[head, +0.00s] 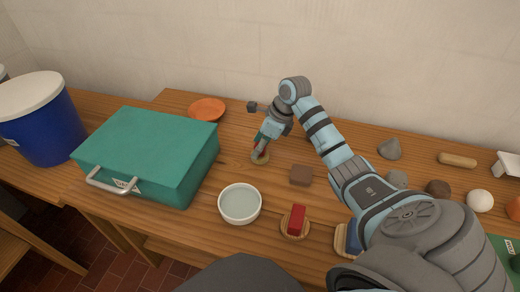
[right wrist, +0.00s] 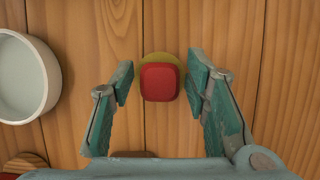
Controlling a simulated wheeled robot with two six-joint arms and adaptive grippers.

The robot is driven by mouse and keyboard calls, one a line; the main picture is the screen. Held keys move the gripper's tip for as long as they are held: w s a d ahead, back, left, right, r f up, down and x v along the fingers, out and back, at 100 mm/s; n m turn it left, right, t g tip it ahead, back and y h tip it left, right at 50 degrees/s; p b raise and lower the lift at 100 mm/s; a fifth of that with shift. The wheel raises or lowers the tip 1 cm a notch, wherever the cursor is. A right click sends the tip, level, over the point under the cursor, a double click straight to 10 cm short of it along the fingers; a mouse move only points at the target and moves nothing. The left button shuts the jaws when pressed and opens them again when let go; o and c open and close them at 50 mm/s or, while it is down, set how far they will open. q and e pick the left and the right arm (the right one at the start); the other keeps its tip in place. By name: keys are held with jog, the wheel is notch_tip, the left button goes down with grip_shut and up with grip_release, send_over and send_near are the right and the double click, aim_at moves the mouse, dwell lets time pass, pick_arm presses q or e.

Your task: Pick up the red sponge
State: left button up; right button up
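A red block (head: 297,219) lies on a small round wooden dish (head: 285,226) to the right of the white bowl. A second red piece (right wrist: 160,82), square with rounded corners, sits over a yellowish disc (right wrist: 149,57). In the head view this piece is mostly hidden by my gripper, and the disc (head: 262,160) shows beneath it. I cannot tell for sure which red thing is the sponge. My right gripper (right wrist: 160,95) is open, with its fingers on either side of the second red piece; it also shows in the head view (head: 260,152). My left gripper is not in view.
A white bowl (head: 240,214), a green case (head: 150,157), an orange plate (head: 207,106) and a brown block (head: 301,175) stand around the right gripper. A blue bucket (head: 42,128) stands at the left. Several small things lie at the right, partly behind my arm.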

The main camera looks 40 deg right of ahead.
grip_shut()
jog(key=shift+r, duration=0.15)
pick_arm(q)
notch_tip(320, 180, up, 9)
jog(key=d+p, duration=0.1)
jog(key=p, duration=0.8)
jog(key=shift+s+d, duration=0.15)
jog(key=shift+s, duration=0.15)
pick_arm(e)
notch_tip(320, 180, up, 20)
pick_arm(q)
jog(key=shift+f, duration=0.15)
